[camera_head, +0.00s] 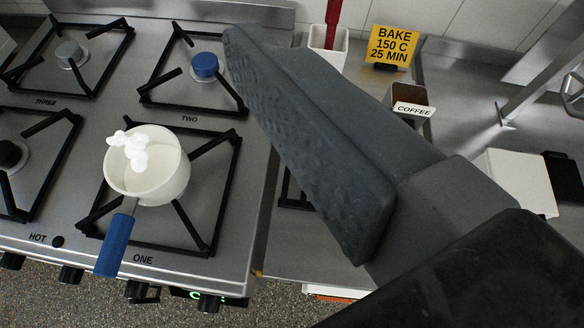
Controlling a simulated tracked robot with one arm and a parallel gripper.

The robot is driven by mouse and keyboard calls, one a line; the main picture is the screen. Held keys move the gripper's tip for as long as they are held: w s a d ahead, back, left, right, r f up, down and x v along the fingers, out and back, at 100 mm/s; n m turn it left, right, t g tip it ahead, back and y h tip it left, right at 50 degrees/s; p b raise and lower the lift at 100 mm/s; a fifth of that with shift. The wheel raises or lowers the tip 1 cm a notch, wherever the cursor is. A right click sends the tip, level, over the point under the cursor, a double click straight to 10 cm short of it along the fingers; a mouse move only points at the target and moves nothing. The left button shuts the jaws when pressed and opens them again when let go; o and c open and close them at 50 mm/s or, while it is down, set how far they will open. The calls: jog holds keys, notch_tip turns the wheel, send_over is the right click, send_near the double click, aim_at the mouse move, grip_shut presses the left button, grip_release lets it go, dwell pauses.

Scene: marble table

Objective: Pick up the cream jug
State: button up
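I cannot make out a cream jug with certainty. A cream-coloured round pan (147,180) with a blue handle stands upright on the front right burner, marked ONE. White puffs or lumps show at its top. My gripper (240,50) reaches in dark grey from the lower right, to the right of the pan and apart from it. One finger with a textured face shows clearly. A second finger cannot be told apart, so its opening is unclear. Nothing is seen held. My gripper hides part of the counter.
The steel stove (60,215) has several black burner grates, with a blue cap (205,65) at TWO. Right of it are a white holder (328,50) with a red handle, a yellow BAKE sign (391,45), a COFFEE container (405,93) and a white boxy object (520,180).

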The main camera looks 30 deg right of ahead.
jog(key=w+d+f+m+g+h+p, duration=0.1)
jog(key=w+d+f+m+p, duration=0.2)
jog(key=f, duration=0.6)
jog(key=w+d+f+g+h+p, duration=0.1)
jog(key=w+d+f+h+p, duration=0.1)
jog(key=w+f, duration=0.5)
jog(key=s+d+f+m+g+h+p, duration=0.1)
jog(key=s+d+f+m+h+p, duration=0.35)
jog(key=d+f, duration=0.8)
jog(key=shift+n, duration=0.95)
jog(key=w+f, duration=0.1)
jog(key=w+d+f, duration=0.1)
jog(key=w+f, duration=0.1)
jog(key=w+d+f, duration=0.1)
jog(key=shift+w+d+f, duration=0.15)
jog(key=shift+w+d, duration=0.05)
jog(key=x, duration=0.3)
jog(key=p+x, duration=0.1)
jog(key=x, duration=0.1)
jog(key=shift+s+d+f, duration=0.1)
jog(key=shift+d+f, duration=0.15)
jog(key=shift+d, duration=0.15)
